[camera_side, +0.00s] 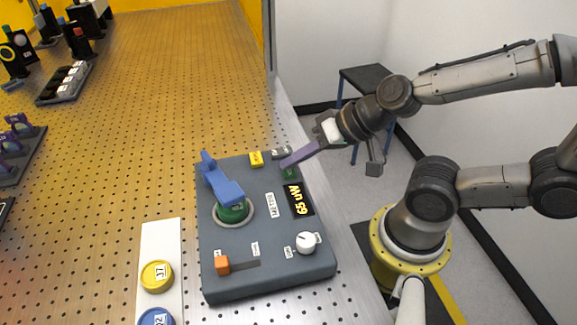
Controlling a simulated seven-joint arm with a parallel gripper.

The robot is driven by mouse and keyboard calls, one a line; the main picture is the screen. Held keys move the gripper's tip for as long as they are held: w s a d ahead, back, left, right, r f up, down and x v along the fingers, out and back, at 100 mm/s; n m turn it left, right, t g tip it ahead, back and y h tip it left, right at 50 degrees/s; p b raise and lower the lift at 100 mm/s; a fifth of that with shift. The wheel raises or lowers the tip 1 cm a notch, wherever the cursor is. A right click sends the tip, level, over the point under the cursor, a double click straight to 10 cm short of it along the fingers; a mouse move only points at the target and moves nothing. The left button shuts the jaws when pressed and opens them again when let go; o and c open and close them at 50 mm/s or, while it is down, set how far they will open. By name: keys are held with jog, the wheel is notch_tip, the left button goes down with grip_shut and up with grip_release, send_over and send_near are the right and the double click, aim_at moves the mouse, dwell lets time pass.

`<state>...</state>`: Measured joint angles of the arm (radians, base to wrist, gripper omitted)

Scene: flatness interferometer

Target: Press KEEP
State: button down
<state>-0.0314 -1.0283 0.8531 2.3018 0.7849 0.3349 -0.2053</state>
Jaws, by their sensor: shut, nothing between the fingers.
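A grey control box (225,265) lies on the perforated table. Near its far edge are a yellow button (256,158), a grey block with small lettering (281,153) and a green button (290,173). I cannot read the word KEEP on any of them at this size. My gripper (286,167) reaches in from the right with its purple fingers shut and empty. Its tips are over or at the green button and partly cover it; I cannot tell whether they touch it.
On the box are a blue lever (222,184) on a green base, a white knob (306,242) and an orange slider (222,264). A white strip with yellow (156,276) and blue (157,317) discs lies to the left. Optics stand far left; the table's middle is clear.

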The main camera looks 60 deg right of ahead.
aim_at(294, 170)
jog(key=shift+f, duration=0.1)
dwell(0.3)
jog(key=shift+r, duration=0.85)
jog(key=shift+r, duration=2.5)
jog(key=shift+r, duration=0.15)
jog(key=s+d+n+g+h, duration=0.3)
jog(key=s+d, duration=0.3)
jog(key=s, duration=0.2)
jog(key=shift+s+r+n, duration=0.15)
jog(key=shift+r+n, duration=0.05)
jog(key=shift+n, duration=0.7)
